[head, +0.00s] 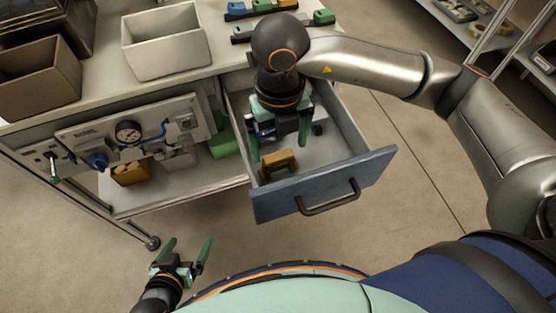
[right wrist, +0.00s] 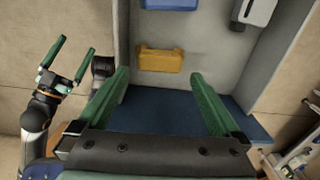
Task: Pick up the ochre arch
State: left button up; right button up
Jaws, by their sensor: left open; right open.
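The ochre arch (head: 279,164) lies in the open drawer, near its front panel. In the right wrist view the ochre arch (right wrist: 161,60) shows beyond my fingertips, a little above the picture's middle. My right gripper (head: 280,146) is open and empty and points down into the drawer from above, apart from the arch. Its two green fingers show in the right wrist view (right wrist: 158,80). My left gripper (head: 187,248) is open and empty, low at the left, outside the drawer; it also shows in the right wrist view (right wrist: 70,58).
The drawer's blue front (head: 320,187) with a black handle (head: 328,198) and its grey side walls surround the arch. A blue object (right wrist: 170,4) lies deeper in the drawer. A white bin (head: 165,43) and a brown bin (head: 42,78) stand on the bench. A gauge panel (head: 135,132) is at the left.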

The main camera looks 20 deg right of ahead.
aim_at(278, 156)
notch_tip(278, 156, down, 6)
jog(key=shift+w+r, duration=0.1)
jog(key=shift+w, duration=0.05)
dwell(0.3)
jog(key=c, duration=1.2)
